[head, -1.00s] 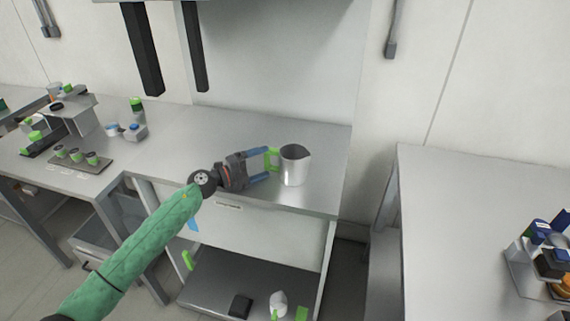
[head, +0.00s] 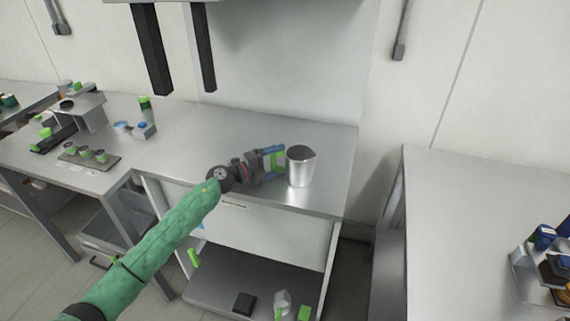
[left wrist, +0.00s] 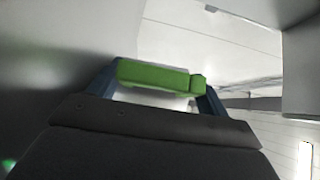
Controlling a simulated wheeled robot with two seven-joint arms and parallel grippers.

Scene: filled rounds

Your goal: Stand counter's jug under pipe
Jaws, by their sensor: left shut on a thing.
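A silver jug (head: 302,168) with a green handle (head: 279,160) stands upright at the right end of the steel counter (head: 232,133); whether its base touches the counter I cannot tell. My left gripper (head: 277,161) reaches it from the left and is shut on the green handle. In the left wrist view the green handle (left wrist: 155,77) lies across between the two blue fingers. Two dark vertical posts, the nearer one (head: 152,50) and another (head: 203,48), hang above the counter; I cannot tell whether either is the pipe. My right gripper is out of view.
A rack with green-topped cups (head: 86,154) and a grey stand (head: 84,113) are on the left bench. A lower shelf (head: 262,290) holds a small light jug (head: 282,299) and a black block (head: 244,303). A separate bench (head: 470,210) at right carries dark bottles (head: 545,245).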

